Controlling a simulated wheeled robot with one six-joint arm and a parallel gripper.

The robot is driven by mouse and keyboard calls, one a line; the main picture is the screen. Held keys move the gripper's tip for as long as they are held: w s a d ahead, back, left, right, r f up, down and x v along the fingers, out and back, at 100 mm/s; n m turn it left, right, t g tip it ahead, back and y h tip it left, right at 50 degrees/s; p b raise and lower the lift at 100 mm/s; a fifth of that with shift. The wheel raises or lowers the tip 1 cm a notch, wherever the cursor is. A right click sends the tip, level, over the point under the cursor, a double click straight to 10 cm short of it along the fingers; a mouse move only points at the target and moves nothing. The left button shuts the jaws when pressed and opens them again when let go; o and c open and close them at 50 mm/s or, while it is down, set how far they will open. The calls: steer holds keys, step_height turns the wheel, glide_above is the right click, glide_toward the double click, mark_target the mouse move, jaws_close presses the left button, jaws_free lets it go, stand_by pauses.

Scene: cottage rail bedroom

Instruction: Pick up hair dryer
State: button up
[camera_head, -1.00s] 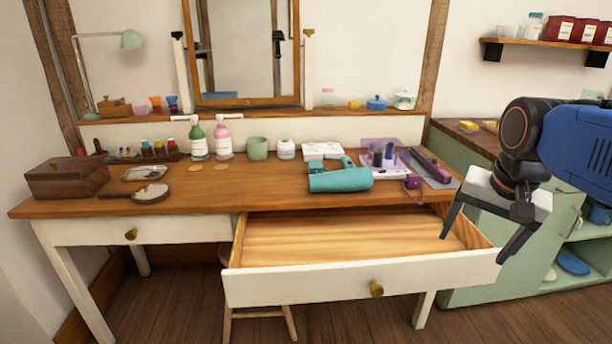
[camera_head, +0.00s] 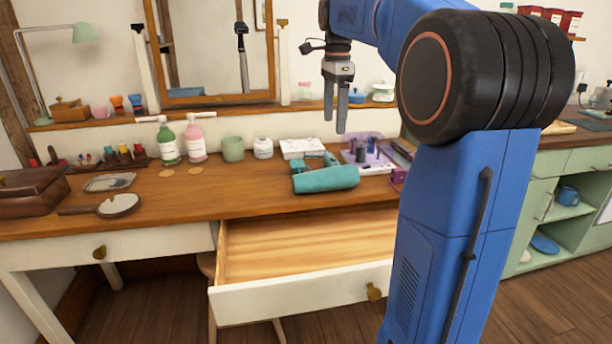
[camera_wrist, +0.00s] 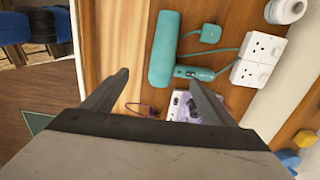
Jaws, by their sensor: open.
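The teal hair dryer (camera_head: 326,179) lies on the wooden dressing table, its barrel crosswise and its handle toward the back. In the wrist view, the hair dryer (camera_wrist: 165,48) shows its barrel along the tabletop, with a handle, cord and plug beside it. My gripper (camera_head: 341,120) points down above the table's back part, higher than the dryer and a little right of it. In the wrist view my gripper (camera_wrist: 160,80) has its two fingers spread, with nothing between them; the dryer lies beyond the fingertips.
A white socket strip (camera_head: 301,148) lies behind the dryer. The drawer (camera_head: 305,262) below stands open. Pump bottles (camera_head: 195,140) and a green cup (camera_head: 233,149) stand left of the strip. A mirror (camera_head: 208,50) stands behind.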

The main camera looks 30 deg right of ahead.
glide_toward(331, 170)
step_height(331, 170, down, 5)
steer(key=shift+f, duration=0.2)
steer(key=f, duration=0.3)
steer(key=shift+w+d+f, duration=0.15)
steer(key=shift+w+f, duration=0.2)
steer(key=shift+f, duration=0.75)
steer(key=c, duration=1.5)
steer(key=shift+c, duration=0.2)
